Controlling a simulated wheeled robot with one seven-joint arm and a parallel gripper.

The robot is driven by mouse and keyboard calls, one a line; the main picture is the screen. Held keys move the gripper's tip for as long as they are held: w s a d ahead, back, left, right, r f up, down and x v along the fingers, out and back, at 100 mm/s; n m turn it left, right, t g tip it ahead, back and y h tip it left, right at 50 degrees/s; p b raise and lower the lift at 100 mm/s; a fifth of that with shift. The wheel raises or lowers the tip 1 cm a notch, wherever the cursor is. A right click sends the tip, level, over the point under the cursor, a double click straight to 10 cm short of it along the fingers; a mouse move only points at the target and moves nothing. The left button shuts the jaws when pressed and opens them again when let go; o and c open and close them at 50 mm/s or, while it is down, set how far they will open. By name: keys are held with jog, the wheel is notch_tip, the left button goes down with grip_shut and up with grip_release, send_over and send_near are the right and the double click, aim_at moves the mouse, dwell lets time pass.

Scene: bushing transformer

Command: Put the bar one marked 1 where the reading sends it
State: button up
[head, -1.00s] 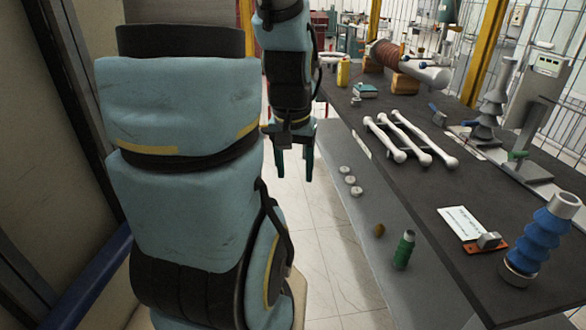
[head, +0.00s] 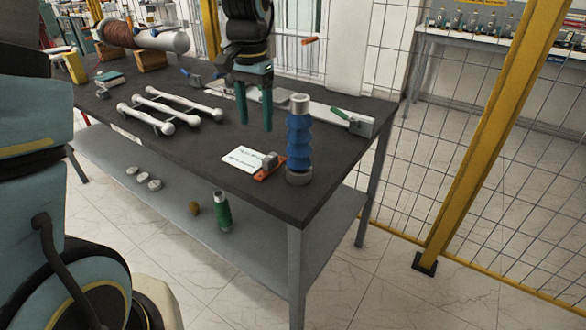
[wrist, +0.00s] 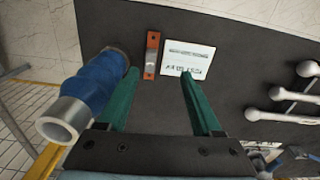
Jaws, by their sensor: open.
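Three white bars with rounded ends (head: 165,111) lie side by side on the dark table; I cannot read any mark on them. Their ends also show at the right of the wrist view (wrist: 290,95). My gripper (head: 254,122) is open and empty above the table, to the right of the bars, fingers pointing down. A white card with print (head: 243,158) lies in front of it, too small to read; it also shows between the fingers in the wrist view (wrist: 188,60). A small orange plate with a metal block (head: 266,168) is beside the card.
A blue ribbed bushing (head: 299,140) stands upright near the table's front right corner, close to my left finger in the wrist view. A grey strip with a green piece (head: 345,117) lies behind. A yellow fence post (head: 490,130) stands right. The lower shelf (head: 270,235) holds a green cylinder (head: 222,212).

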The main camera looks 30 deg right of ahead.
aim_at(270, 156)
jog(key=shift+m, duration=0.3)
jog(key=f, duration=0.2)
jog(key=d+f+p, duration=0.1)
jog(key=f, duration=0.1)
jog(key=d+f+p, duration=0.1)
jog(key=f, duration=0.2)
jog(key=shift+s+d, duration=0.15)
jog(key=shift+s, duration=0.25)
jog(key=shift+w+d+f+p, duration=0.1)
jog(key=shift+f+p, duration=0.35)
jog(key=shift+f, duration=0.8)
jog(key=shift+w+d+f+p, duration=0.1)
jog(key=shift+f+p, duration=0.35)
jog(key=shift+f, duration=0.8)
grip_shut()
